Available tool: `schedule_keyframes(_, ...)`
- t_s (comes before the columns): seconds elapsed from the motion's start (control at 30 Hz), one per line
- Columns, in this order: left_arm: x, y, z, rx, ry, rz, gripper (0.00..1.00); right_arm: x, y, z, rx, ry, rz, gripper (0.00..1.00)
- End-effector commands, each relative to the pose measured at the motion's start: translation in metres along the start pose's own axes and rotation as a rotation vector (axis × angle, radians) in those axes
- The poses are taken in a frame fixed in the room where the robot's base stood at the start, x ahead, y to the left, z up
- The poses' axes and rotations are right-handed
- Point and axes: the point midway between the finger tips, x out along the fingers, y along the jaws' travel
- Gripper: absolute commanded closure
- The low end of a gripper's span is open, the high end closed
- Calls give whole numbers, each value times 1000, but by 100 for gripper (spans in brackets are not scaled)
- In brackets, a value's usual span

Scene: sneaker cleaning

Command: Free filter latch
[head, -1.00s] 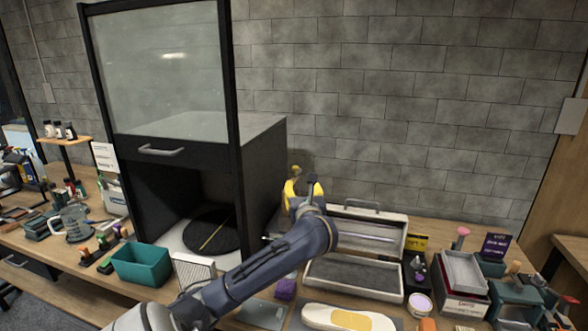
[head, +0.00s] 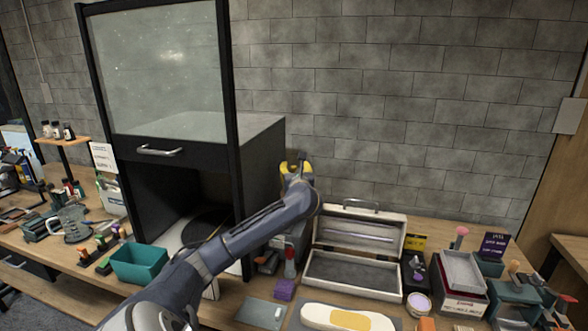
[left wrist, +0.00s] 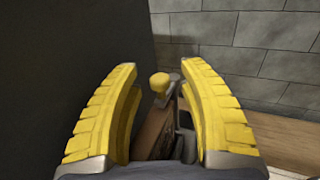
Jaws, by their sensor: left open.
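The latch (left wrist: 160,84) shows in the left wrist view as a yellow knob on a short grey lever, beside the dark side wall of the cabinet. My left gripper (left wrist: 162,88) is open, with one yellow finger on each side of the knob in the picture. Gaps show between the knob and both fingers. In the head view my left gripper (head: 293,168) is at the cabinet's right side, near the back wall, and hides the latch. My right gripper is not in view.
The black cabinet (head: 262,160) with its raised glass front stands close to the left of my gripper.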

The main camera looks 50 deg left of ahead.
Motion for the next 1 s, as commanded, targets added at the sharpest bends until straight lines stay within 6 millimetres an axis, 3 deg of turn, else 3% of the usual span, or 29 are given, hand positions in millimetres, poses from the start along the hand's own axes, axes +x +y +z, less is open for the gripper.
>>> schedule_keyframes(0.5,8,0,0,-1,1,0,58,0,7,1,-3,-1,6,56)
schedule_keyframes(0.87,8,0,0,-1,1,0,100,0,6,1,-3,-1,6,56)
schedule_keyframes(1.0,8,0,0,0,1,0,100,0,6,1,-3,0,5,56)
